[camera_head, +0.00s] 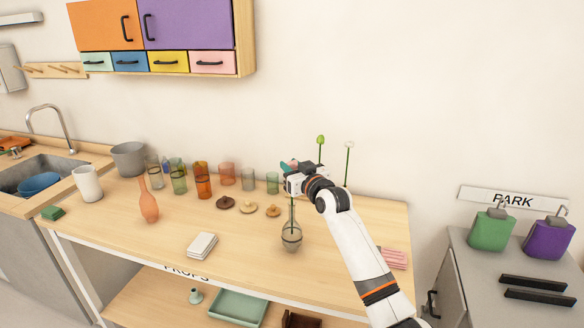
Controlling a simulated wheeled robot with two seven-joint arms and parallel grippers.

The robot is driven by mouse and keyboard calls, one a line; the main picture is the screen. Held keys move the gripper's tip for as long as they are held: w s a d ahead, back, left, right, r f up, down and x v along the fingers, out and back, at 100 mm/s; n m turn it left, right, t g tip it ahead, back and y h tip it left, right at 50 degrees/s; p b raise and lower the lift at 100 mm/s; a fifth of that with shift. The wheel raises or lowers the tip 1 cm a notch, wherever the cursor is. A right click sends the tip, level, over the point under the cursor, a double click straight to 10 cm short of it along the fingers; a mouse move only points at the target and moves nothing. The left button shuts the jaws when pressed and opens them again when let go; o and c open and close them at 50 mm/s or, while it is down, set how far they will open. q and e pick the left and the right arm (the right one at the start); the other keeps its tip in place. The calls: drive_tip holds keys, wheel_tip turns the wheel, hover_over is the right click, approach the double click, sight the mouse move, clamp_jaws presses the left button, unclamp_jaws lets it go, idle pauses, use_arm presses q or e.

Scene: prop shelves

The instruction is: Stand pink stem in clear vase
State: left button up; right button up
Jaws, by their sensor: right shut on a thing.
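The clear vase (291,237) is a round-bellied glass vessel with a narrow neck, standing upright near the front of the wooden table. My right gripper (292,184) is directly above the vase in the picture and is shut. My left gripper is not in view.
A green-budded stem (320,141) and a white-flowered stem (348,146) rise behind my right arm. An orange vase (148,203), several coloured glasses and three lids stand to the left. White napkins (202,245) lie in front; pink ones (393,258) lie right of my arm.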

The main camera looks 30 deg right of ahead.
drive_tip(key=shift+f, duration=0.3)
drive_tip(key=shift+f+b, duration=0.35)
drive_tip(key=shift+b, duration=0.05)
drive_tip(key=shift+f+b, duration=0.45)
drive_tip(key=shift+f, duration=0.35)
idle(0.4)
drive_tip(key=shift+f, duration=0.3)
drive_tip(key=shift+f+b, duration=0.5)
idle(0.5)
drive_tip(key=shift+f, duration=0.5)
